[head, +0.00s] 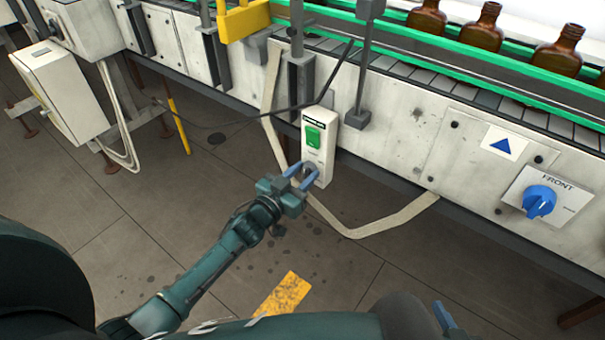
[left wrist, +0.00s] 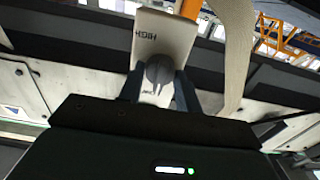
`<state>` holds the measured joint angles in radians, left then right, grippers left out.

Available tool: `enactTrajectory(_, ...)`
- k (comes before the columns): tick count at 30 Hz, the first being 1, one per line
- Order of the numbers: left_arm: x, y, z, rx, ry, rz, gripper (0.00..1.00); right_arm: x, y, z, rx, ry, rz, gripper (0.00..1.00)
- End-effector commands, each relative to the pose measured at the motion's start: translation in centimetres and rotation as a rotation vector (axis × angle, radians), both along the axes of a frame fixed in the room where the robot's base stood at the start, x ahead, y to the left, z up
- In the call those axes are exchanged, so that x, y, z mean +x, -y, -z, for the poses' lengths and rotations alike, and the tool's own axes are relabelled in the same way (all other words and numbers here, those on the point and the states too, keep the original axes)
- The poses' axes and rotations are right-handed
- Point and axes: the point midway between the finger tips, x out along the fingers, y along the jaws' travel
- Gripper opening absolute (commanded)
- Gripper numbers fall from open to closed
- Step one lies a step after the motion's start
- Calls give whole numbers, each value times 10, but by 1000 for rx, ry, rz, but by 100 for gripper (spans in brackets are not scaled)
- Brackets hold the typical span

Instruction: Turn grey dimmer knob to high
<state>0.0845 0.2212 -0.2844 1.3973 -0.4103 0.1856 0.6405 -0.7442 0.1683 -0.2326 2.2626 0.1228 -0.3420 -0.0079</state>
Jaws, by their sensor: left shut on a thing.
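A white control box (head: 325,145) with a green switch (head: 314,134) is mounted on the conveyor's side panel. The grey dimmer knob (head: 308,167) is on its lower part, mostly hidden by my blue fingers in the head view. My left gripper (head: 304,174) is shut on the knob. Only a blue fingertip of my right gripper (head: 444,315) shows at the bottom edge of the head view.
A blue FRONT knob (head: 538,201) is on the panel at the right. Amber bottles (head: 483,27) stand on the green-railed conveyor. A beige strap (head: 385,225) hangs below the box, and a black cable (head: 260,112) runs nearby. Open floor lies in front.

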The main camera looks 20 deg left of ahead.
Motion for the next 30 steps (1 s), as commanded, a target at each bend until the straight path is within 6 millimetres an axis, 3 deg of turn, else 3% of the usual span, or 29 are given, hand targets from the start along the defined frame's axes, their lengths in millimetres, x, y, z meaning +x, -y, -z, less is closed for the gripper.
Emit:
enactTrajectory(4, 0, 0, 0, 0, 0, 1, 11, 0, -1, 0, 1, 0, -2, 36)
enactTrajectory(14, 0, 0, 0, 55, 20, 1, 11, 0, -1, 0, 1, -1, -4, 36)
enactTrajectory(30, -1, 1, 0, 469, 171, 1, 11, 0, -1, 1, -1, 2, -2, 36)
